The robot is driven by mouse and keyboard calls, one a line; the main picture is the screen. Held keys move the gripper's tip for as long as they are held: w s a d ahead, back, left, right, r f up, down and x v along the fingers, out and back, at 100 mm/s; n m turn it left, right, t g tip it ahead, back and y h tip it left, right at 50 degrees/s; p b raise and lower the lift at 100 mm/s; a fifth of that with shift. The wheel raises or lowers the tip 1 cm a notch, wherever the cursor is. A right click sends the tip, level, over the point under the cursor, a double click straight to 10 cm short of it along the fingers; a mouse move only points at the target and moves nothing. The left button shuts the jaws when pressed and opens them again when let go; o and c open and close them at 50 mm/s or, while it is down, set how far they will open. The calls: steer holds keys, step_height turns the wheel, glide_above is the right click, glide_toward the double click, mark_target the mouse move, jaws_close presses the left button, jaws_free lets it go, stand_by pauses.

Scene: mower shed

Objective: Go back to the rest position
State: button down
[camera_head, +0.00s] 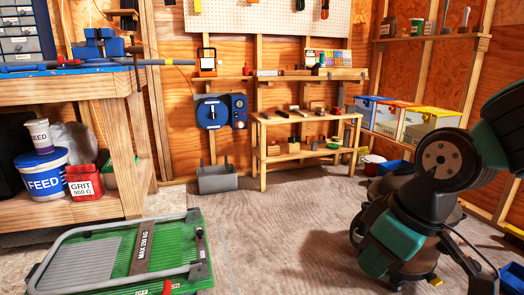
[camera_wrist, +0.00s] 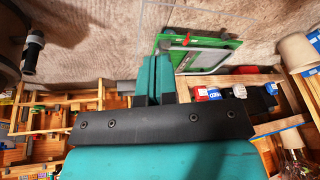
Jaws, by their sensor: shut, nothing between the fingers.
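My gripper (camera_wrist: 153,78) shows in the wrist view as two teal fingers lying together side by side, with nothing between them. In the head view my arm, dark with teal covers, fills the right side. It is bent, and I cannot make out its fingertips there. No marker of a rest position shows.
A green platform (camera_head: 150,250) marked "MAX 250 KG" lies on the floor at front left. A workbench (camera_head: 75,85) stands left, with feed buckets (camera_head: 42,175) below. A small wooden table (camera_head: 300,120) and grey bin (camera_head: 217,179) stand behind. The middle floor (camera_head: 270,235) is clear.

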steer(key=s+a+r+m+g+y+p, duration=0.15)
steer(key=s+r, duration=0.25)
steer(key=s, duration=0.6)
step_height(320, 180, up, 36)
steer(key=p, duration=3.6)
steer(key=shift+p, duration=0.35)
steer(key=shift+w+d+g+h, duration=0.1)
steer(key=shift+d+g+h, duration=0.05)
steer(key=shift+g+h, duration=0.1)
